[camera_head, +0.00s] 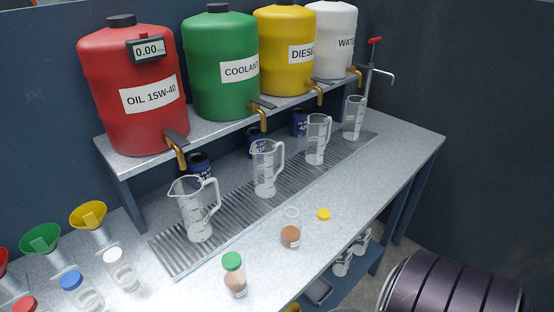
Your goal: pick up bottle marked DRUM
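No label reading DRUM can be made out in the head view; the small bottles' labels are too small to read. A green-capped bottle (235,281) with brownish contents stands at the bench's front edge. An uncapped clear bottle (291,237) with brown contents stands to its right, and a yellow cap (323,214) lies beside that bottle. At the lower left stand a white-capped bottle (122,276), a blue-capped bottle (85,296) and a red-capped bottle (24,305), the last partly cut off. Neither of my grippers is in view.
Clear jugs (196,215) stand on a drain grate (235,217) below a shelf with red (130,115), green, yellow and white tanks with taps. Funnels (42,238) are at the left. A dark ribbed object (450,287) is at the lower right. The bench's right end is clear.

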